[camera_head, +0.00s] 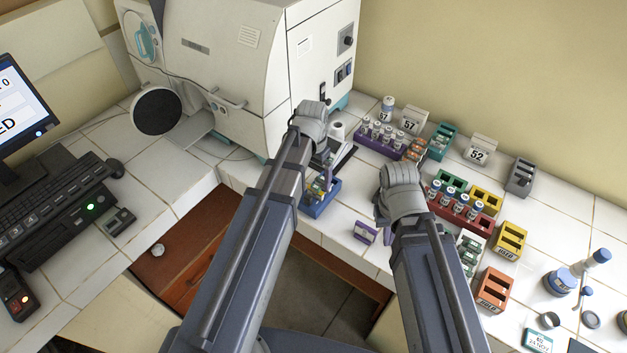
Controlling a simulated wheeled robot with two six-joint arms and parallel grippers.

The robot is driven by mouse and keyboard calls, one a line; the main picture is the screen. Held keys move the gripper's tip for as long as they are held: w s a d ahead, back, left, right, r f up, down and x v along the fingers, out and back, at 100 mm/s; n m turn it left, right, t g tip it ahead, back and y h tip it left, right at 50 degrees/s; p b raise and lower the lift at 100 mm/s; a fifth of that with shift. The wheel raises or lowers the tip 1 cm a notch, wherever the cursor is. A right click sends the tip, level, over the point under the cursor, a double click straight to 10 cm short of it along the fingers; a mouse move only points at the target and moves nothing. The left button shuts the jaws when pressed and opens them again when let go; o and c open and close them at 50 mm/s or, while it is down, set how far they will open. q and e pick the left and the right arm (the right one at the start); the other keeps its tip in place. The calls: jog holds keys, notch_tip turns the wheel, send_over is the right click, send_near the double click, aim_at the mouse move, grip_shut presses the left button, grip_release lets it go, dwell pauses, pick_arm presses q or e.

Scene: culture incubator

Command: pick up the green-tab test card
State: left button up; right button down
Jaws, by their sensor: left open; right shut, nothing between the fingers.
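I cannot surely pick out the green-tab test card; the small tabs are too fine to tell apart. A blue rack (314,209) at the near edge of the counter holds small pieces with yellowish and other coloured parts. A small purple-and-white item (364,232) lies near the counter's front edge.
The white machine (233,60) stands at the back. A purple rack (374,146) with vials, a yellow rack (510,240), an orange rack (494,290) and a grey rack (521,177) crowd the right counter. A keyboard (52,208) is at the left. Tiles right of the yellow rack are partly clear.

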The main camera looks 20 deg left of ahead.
aim_at(316, 187)
pick_arm(q)
jog(key=shift+w+a+r, duration=0.1)
jog(key=shift+w+r, duration=0.15)
jog(key=shift+w, duration=0.1)
jog(key=shift+s+f, duration=0.2)
notch_tip(316, 187, down, 2)
jog(key=b, duration=0.2)
jog(key=shift+w+f+b, duration=0.15)
jog(key=shift+b, duration=0.2)
pick_arm(e)
jog(key=shift+w+a+f, duration=0.1)
jog(key=shift+w+f, duration=0.1)
jog(key=shift+f, duration=0.35)
jog(key=shift+w+a+f, duration=0.1)
jog(key=shift+w+f, duration=0.05)
jog(key=shift+f, duration=0.4)
pick_arm(q)
jog(key=f+b, duration=0.5)
jog(key=shift+d+f, duration=0.1)
jog(key=shift+d, duration=0.15)
pick_arm(e)
notch_tip(316, 187, down, 5)
jog(key=shift+f, duration=0.15)
pick_arm(q)
jog(key=c, duration=1.4)
